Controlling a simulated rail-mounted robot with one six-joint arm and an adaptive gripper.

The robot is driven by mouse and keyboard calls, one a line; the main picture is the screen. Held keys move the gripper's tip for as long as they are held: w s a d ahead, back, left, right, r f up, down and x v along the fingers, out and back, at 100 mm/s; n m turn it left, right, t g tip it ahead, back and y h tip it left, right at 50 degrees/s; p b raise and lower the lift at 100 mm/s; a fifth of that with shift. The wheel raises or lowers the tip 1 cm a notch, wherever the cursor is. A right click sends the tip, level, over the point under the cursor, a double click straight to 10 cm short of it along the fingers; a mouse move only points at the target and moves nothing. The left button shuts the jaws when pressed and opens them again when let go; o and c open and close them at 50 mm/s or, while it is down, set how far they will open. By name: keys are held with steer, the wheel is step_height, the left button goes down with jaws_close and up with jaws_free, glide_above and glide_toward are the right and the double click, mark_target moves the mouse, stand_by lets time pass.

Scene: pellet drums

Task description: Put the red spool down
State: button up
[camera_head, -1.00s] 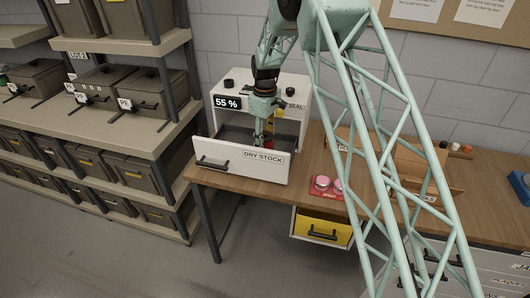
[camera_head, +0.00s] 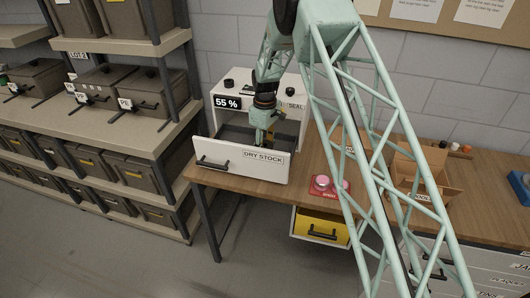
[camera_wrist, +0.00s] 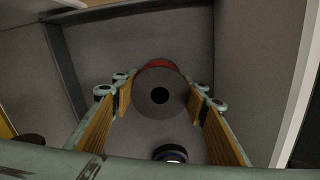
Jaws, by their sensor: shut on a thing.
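The red spool (camera_wrist: 158,65) shows in the wrist view as a grey round face with a dark centre hole and a red rim behind it. My gripper (camera_wrist: 160,97) has one finger on each side of it and is shut on it. In the head view my gripper (camera_head: 263,140) points down into the open drawer (camera_head: 240,163) labelled DRY STOCK. The drawer front hides the spool there. Whether the spool touches the drawer floor I cannot tell.
A small round dark-and-white object (camera_wrist: 170,153) lies near the spool in the wrist view. Drawer walls stand close around. A red tray (camera_head: 328,187) with pink round pieces sits right of the drawer. A yellow drawer (camera_head: 322,226) is open below the bench.

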steer(key=shift+f, duration=0.45)
steer(key=shift+f, duration=0.15)
steer(key=o, duration=0.9)
steer(key=shift+r, duration=0.2)
steer(key=shift+r+b, duration=0.5)
steer(key=shift+r, duration=5.45)
steer(key=shift+r, duration=0.15)
